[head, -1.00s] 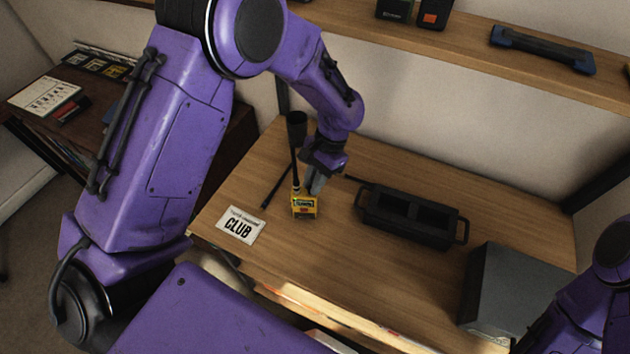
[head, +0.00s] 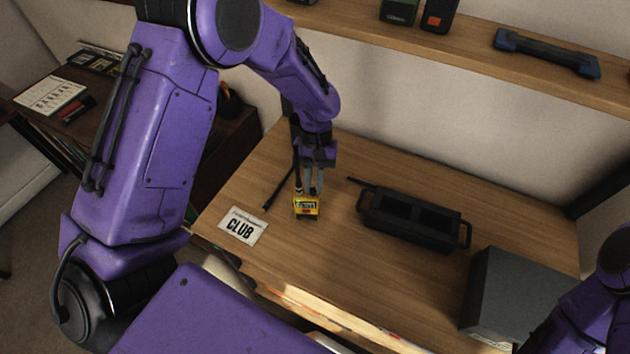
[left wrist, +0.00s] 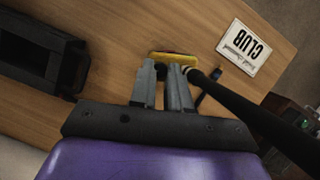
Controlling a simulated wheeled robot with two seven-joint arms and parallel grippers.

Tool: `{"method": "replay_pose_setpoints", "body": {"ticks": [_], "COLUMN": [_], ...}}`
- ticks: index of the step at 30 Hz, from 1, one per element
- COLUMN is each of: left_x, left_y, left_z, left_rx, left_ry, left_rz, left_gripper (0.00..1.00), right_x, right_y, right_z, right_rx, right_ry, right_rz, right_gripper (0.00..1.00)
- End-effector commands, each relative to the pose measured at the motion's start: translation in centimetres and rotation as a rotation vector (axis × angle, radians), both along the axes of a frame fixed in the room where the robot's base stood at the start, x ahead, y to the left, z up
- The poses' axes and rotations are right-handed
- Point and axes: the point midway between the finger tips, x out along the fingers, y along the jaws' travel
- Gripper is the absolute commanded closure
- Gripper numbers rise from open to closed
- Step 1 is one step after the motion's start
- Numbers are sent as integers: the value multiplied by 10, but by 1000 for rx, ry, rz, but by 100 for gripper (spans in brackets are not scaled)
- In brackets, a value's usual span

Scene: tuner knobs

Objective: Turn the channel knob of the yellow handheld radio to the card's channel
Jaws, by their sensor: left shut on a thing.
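The yellow handheld radio (head: 306,208) stands on the wooden table, with its black antenna (head: 298,170) rising from it. In the left wrist view the yellow radio (left wrist: 175,56) shows just past my fingertips, and the antenna (left wrist: 245,110) runs close beside them. My left gripper (head: 313,190) points down at the top of the radio. Its fingers (left wrist: 168,72) are close together, shut on a small dark knob (left wrist: 161,68) between them. The knob's setting cannot be read. A white card (head: 242,226) reading CLUB lies left of the radio. My right gripper is not in view.
A black two-slot holder with handles (head: 413,218) stands right of the radio. A dark grey box (head: 520,290) is at the table's right front. A wall shelf (head: 470,45) carries several devices.

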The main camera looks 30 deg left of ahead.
Motion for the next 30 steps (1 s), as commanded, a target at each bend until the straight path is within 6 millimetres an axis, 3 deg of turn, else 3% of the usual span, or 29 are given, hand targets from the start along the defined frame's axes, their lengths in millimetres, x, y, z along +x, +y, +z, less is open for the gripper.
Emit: {"method": "replay_pose_setpoints", "body": {"ticks": [17,18,20,30], "left_x": [-1,-1,-1,1], "left_y": [1,1,1,1], "left_z": [-2,-2,-2,2], "left_rx": [1,1,1,1], "left_ry": [3,3,3,-1], "left_rz": [34,34,34,32], "left_gripper": [100,77,57,57], "right_x": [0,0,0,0], "right_y": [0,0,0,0], "right_z": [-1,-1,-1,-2], "right_rx": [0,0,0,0], "right_ry": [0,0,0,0], "right_rz": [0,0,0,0], "right_gripper": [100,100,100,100]}}
